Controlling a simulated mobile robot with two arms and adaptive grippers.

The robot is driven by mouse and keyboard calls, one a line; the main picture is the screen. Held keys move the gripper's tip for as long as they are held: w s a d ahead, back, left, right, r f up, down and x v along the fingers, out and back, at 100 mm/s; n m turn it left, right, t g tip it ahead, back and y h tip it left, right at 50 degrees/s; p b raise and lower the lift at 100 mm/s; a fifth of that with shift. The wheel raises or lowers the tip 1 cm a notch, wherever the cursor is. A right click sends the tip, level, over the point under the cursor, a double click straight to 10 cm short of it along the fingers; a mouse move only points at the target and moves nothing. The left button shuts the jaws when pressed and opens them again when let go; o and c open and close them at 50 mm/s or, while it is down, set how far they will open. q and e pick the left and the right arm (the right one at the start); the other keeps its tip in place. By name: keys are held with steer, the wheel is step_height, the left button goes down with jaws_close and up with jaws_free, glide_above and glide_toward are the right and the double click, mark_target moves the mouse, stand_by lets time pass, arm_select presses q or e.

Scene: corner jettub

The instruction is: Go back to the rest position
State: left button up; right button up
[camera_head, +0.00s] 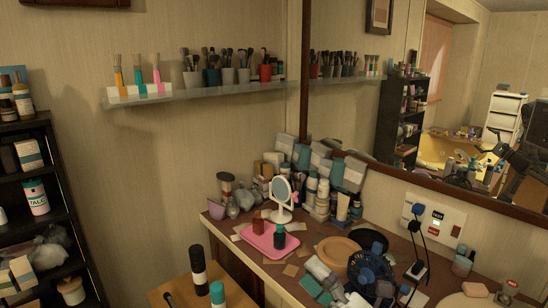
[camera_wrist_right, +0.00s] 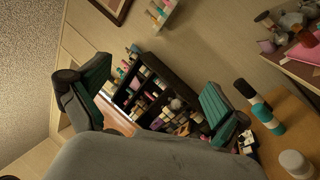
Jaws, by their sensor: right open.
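My right gripper (camera_wrist_right: 155,74) shows in the right wrist view with its two teal-padded fingers spread wide apart. Nothing is held between them. The dark shelf unit seen through the gap stands well beyond the fingers. In the head view, a dark robot arm (camera_head: 515,160) shows as a reflection in the mirror at the right. I cannot tell the state of a gripper from that reflection. My left gripper is not in view.
A wooden table (camera_head: 168,292) with bottles (camera_head: 198,270) stands in front of the cluttered counter, which bears a pink tray (camera_head: 262,238) and a small mirror (camera_head: 281,195). The dark shelf unit (camera_head: 40,135) stands at the left. A wall shelf (camera_head: 200,92) holds brush cups.

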steer(key=d+f+m+t+h, duration=0.2)
steer(key=d+f+m+h, duration=0.2)
steer(key=d+m+h, duration=0.4)
steer(key=d+f+m+t+h, duration=0.2)
steer(key=d+f+m+h, duration=0.15)
steer(key=m+h, duration=0.55)
steer(key=s+d+f+m+g, duration=0.45)
steer(key=f+m, duration=0.35)
steer(key=f, duration=0.2)
steer(key=s+a+f+m+g+y, duration=0.1)
steer(key=s+f+m+g, duration=0.1)
steer(key=s+f+g, duration=0.6)
steer(key=s+a+f+m+g, duration=0.1)
steer(key=s+f+m+g, duration=0.2)
steer(key=s, duration=1)
step_height(320, 180, down, 27)
steer(key=s+g, duration=0.1)
steer(key=g, duration=0.1)
steer(key=s+d+f+n, duration=0.1)
steer(key=s+d+f, duration=0.2)
steer(key=s+f, duration=1.2)
steer(key=shift+s+f+g, duration=0.35)
steer(key=shift+s, duration=0.5)
